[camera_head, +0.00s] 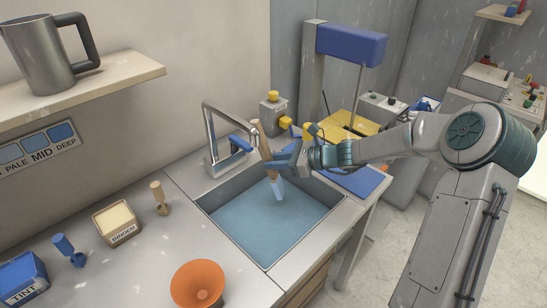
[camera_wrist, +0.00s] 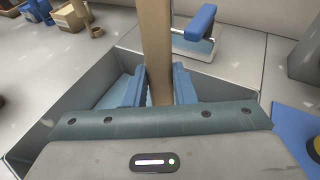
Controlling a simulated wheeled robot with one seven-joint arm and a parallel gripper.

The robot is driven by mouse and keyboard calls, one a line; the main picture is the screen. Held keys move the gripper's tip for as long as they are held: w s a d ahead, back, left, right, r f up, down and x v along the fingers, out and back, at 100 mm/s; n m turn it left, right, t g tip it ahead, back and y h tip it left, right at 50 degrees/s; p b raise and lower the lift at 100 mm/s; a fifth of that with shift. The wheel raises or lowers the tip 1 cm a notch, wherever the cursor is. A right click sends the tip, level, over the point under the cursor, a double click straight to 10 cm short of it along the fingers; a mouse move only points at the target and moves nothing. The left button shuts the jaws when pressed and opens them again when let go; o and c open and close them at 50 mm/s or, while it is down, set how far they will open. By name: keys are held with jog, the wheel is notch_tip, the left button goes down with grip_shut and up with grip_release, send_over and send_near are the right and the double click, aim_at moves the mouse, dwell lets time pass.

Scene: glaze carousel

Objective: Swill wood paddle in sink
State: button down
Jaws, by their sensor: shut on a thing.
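The wood paddle (camera_head: 264,144) is a tan stick, upright and slightly tilted, with a pale blue lower end (camera_head: 277,188) over the sink. My gripper (camera_head: 277,163) is shut on its shaft. In the wrist view the shaft (camera_wrist: 156,40) stands between the two blue fingers of my gripper (camera_wrist: 158,88). The sink (camera_head: 235,223) is a rectangular basin with a blue surface inside, apparently water. The paddle's lower end is at or just above that surface; I cannot tell whether it touches. In the wrist view the fingers hide the lower end.
A grey faucet (camera_head: 213,135) with a blue handle (camera_head: 240,143) stands close behind the paddle. An orange bowl (camera_head: 197,285), a binder box (camera_head: 117,224), a blue tint box (camera_head: 22,277) and small scoops (camera_head: 159,198) are on the left counter. A blue mat (camera_head: 357,181) lies right of the sink.

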aim_at(280, 186)
jog(key=shift+s+d+f+b, duration=0.1)
jog(key=shift+d+f+b, duration=0.5)
jog(key=shift+f, duration=0.9)
jog(key=shift+s+d+f+b, duration=0.15)
jog(key=shift+d+f+b, duration=0.15)
jog(key=shift+f+b, duration=0.9)
jog(key=shift+s+d+f+b, duration=0.1)
jog(key=shift+d+f+b, duration=0.3)
jog(key=shift+f, duration=1.45)
jog(key=shift+d, duration=0.15)
